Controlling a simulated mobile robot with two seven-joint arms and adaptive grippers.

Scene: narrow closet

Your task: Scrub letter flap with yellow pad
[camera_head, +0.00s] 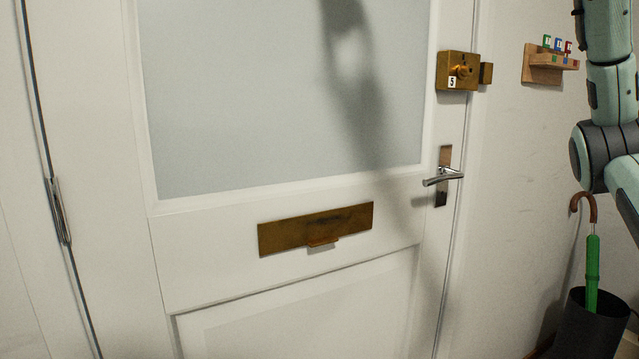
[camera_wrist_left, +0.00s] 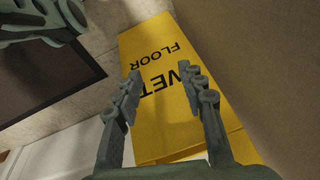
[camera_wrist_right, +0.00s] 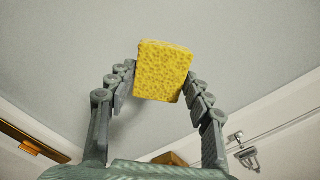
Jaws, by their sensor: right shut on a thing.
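The brass letter flap (camera_head: 315,228) is set in the white door below its frosted pane. A dark smudge shows on its upper right part, and a small lip sticks out at its lower edge. My right gripper (camera_wrist_right: 160,78) is shut on the yellow pad (camera_wrist_right: 163,70) in the right wrist view, with the pad between its fingertips. The flap's brass also shows at the left edge of that view (camera_wrist_right: 30,140), apart from the pad. My left gripper (camera_wrist_left: 168,92) is open and empty in the left wrist view. Neither gripper shows in the head view.
A brass lock (camera_head: 457,71) and a lever handle (camera_head: 443,177) are on the door's right side. A wooden key rack (camera_head: 541,64) hangs on the right wall. A green umbrella (camera_head: 592,265) stands in a dark bin (camera_head: 590,330). A yellow wet-floor sign (camera_wrist_left: 160,50) is near my left gripper.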

